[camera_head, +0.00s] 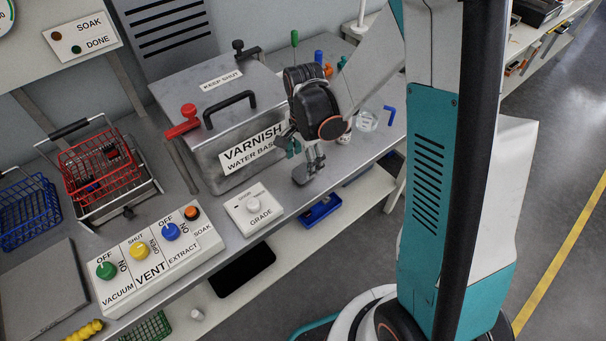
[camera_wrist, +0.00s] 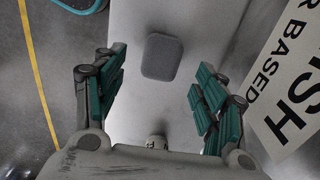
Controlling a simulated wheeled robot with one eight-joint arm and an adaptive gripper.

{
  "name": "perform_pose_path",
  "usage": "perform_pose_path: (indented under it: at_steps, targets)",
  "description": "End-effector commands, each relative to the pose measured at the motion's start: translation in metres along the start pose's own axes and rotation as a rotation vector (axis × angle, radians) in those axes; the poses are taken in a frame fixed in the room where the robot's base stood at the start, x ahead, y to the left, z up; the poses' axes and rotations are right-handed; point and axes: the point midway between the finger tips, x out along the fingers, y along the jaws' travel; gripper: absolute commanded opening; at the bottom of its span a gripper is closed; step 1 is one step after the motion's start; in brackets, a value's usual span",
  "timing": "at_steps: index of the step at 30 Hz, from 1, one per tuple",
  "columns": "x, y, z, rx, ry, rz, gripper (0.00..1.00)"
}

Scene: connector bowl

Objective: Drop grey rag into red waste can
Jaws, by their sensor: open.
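A small grey square (camera_wrist: 163,57) with rounded corners lies on a pale surface in the wrist view, and it looks like the grey rag. I cannot make it out in the head view, where my gripper may hide it. My gripper (camera_head: 298,160) hangs over the bench's front part, just right of the varnish box. In the wrist view my gripper (camera_wrist: 156,85) is open, with its green-padded fingers wide apart on either side below the grey square. Nothing is between them. I see no red waste can in either view.
The steel varnish box (camera_head: 225,130) with a black handle stands close left of my gripper. The grade box (camera_head: 253,208) and a control panel (camera_head: 152,248) line the front edge. A red wire basket (camera_head: 100,165) stands at the left. Small tools and a glass dish (camera_head: 366,121) are behind.

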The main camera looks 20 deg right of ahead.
Motion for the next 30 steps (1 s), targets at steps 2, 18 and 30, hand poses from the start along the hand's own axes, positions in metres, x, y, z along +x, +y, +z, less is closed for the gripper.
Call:
perform_pose_path:
  at_steps: [2,18,30]
  targets:
    - [0.006,-0.001,0.0,0.0,0.0,0.0,0.65]
    - [0.051,-0.002,0.001,0.0,0.0,0.0,0.65]
    - [0.05,-0.002,0.001,0.0,0.0,0.0,0.18]
